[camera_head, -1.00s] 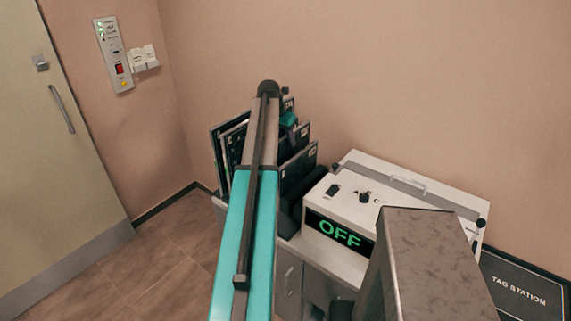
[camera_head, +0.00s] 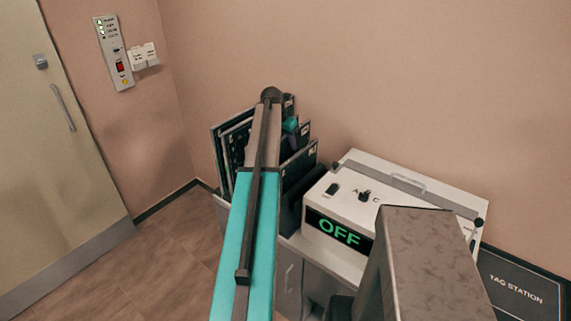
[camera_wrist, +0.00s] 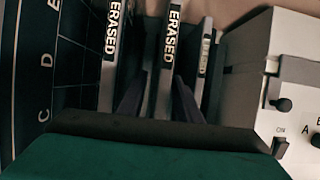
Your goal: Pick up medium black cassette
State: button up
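Several dark, upright cassettes stand in a rack beside the white machine. I cannot tell for sure which is the medium one. My gripper (camera_wrist: 160,98) has dark fingers, which appear open on either side of the middle cassette's edge, with small gaps. In the head view my arm hides most of the gripper and part of the cassettes (camera_head: 300,162); a bit of its teal body shows.
The white machine (camera_head: 330,208), with an OFF display and knobs, stands right of the cassettes. A dark lettered panel (camera_wrist: 18,80) is at the wrist view's left. The wall is close behind. A TAG STATION sign (camera_head: 520,290) lies at right; open floor is at left.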

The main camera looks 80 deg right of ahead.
grip_shut()
jog(key=shift+r, duration=0.1)
dwell(1.1)
